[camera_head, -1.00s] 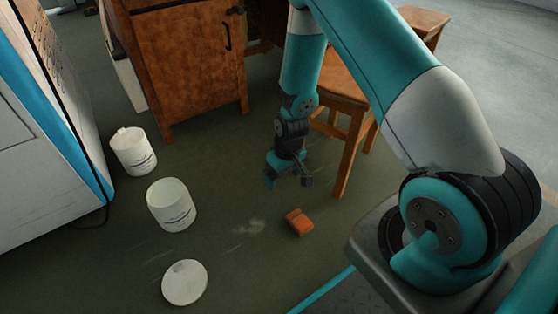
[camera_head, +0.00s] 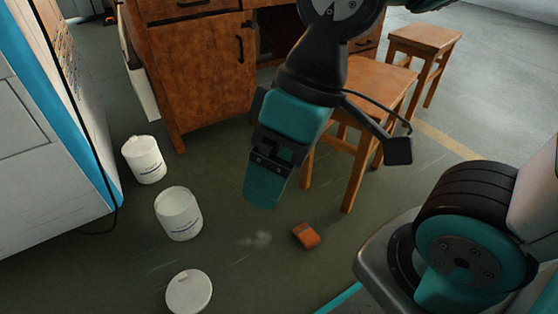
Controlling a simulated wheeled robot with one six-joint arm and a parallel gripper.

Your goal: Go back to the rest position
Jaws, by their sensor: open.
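My gripper (camera_head: 333,172) hangs in the upper middle of the head view, pointing down and close to the camera. Its two fingers, one teal at the left and one dark at the right, stand wide apart with nothing between them. In the picture it covers part of the wooden cabinet and a stool. A small orange-brown block (camera_head: 306,236) lies on the floor below the gripper in the picture, apart from it.
Two white tubs (camera_head: 179,214) (camera_head: 144,160) stand on the floor at left, with a white lid (camera_head: 189,291) in front. A wooden cabinet (camera_head: 199,80) and wooden stools (camera_head: 423,42) stand behind. A white-and-blue machine (camera_head: 45,130) fills the left edge. The floor between is mostly clear.

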